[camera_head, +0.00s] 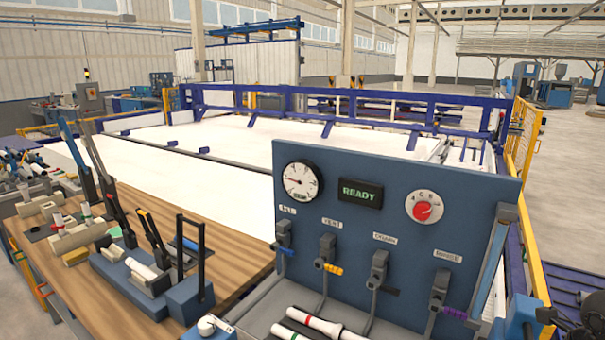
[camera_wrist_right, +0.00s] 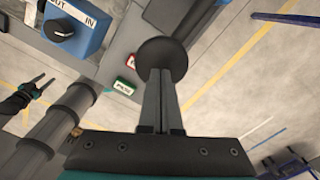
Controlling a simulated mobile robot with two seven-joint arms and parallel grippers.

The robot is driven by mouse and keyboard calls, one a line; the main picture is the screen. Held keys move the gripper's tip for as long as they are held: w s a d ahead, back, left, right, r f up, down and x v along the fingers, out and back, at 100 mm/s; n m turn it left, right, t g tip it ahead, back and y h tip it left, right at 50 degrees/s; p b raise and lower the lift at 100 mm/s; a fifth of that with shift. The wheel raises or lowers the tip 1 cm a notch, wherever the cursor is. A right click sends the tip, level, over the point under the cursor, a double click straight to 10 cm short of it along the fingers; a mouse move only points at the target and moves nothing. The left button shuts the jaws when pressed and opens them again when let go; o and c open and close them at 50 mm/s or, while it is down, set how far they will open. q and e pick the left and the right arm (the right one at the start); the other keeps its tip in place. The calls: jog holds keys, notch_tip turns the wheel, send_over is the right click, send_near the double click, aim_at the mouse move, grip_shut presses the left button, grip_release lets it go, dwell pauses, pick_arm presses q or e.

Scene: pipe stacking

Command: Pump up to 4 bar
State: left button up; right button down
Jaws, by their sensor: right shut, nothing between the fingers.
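In the head view a blue panel (camera_head: 400,175) carries a round white gauge (camera_head: 302,181) with its needle to the left; its numbers are too small to read. A display (camera_head: 360,193) reads READY. A red rotary knob (camera_head: 424,209) sits at right. In the right wrist view my right gripper (camera_wrist_right: 160,80) is shut and empty. A dark round knob-like thing (camera_wrist_right: 163,55) is at its fingertips; I cannot tell whether they touch. A dark jaw-like shape (camera_wrist_right: 24,98) at far left may be my left gripper.
A row of valves with coloured handles, including a yellow one (camera_head: 333,269), runs below the gauge. A blue selector (camera_wrist_right: 62,28) marked OUT and IN is at upper left in the wrist view. A wooden bench (camera_head: 150,212) with tools stands left of the panel.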

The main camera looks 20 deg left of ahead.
jog(key=shift+f, duration=0.2)
jog(key=f+b, duration=0.2)
jog(key=f, duration=0.1)
jog(key=f+b, duration=0.5)
jog(key=shift+w+d+f+b, duration=0.1)
jog(key=shift+w+f+b, duration=0.2)
jog(key=shift+f+b, duration=0.1)
jog(key=r+p, duration=0.2)
jog(key=r, duration=0.1)
jog(key=r+p, duration=0.6)
jog(key=shift+s+r, duration=0.2)
jog(key=shift+s, duration=0.2)
jog(key=shift+f, duration=0.1)
jog(key=shift+f, duration=0.15)
jog(key=f+b, duration=0.4)
jog(key=f, duration=0.1)
jog(key=f+b, duration=0.3)
jog(key=shift+w, duration=0.3)
jog(key=shift+f, duration=0.25)
